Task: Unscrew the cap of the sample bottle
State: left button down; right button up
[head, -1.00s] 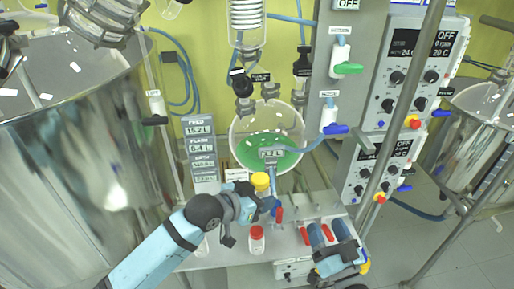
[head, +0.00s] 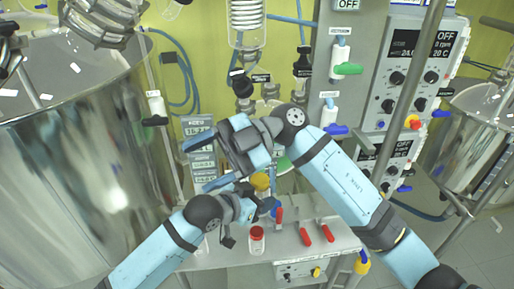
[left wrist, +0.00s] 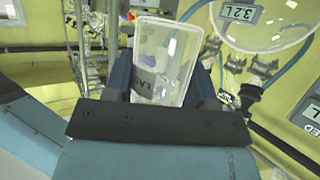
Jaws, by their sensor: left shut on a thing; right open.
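The sample bottle has a yellow cap (head: 260,182) that shows just above my left gripper (head: 264,204) in the head view. The left gripper is shut on the bottle. In the left wrist view the clear bottle (left wrist: 163,60) sits between the two blue fingers, with part of a dark label on it; its cap cannot be made out there. My right gripper (head: 194,164) is open and empty, up and to the left of the yellow cap, its fingers pointing left. In the head view the bottle's body is mostly hidden by my left gripper.
A small bottle with a red cap (head: 257,233) stands on the bench (head: 224,258) below the left gripper. Red-handled clamps (head: 304,236) are to its right. A large steel vessel (head: 70,190) fills the left side. Control boxes (head: 408,70) hang at right.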

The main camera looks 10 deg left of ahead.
jog(key=w+f+t+h, duration=0.3)
jog(key=f+t+h, duration=0.1)
jog(key=f+h, duration=0.15)
jog(key=m+t+h, duration=0.3)
jog(key=t+h, duration=0.4)
send_over(257, 179)
jog(key=shift+s+a+f, duration=0.1)
jog(key=shift+s+f, duration=0.05)
jog(key=shift+f, duration=0.45)
notch_tip(257, 179, down, 8)
jog(key=shift+r, duration=0.2)
jog(key=shift+c, duration=0.2)
jog(key=c, duration=0.9)
jog(key=o, duration=1)
jog(key=shift+o, duration=0.2)
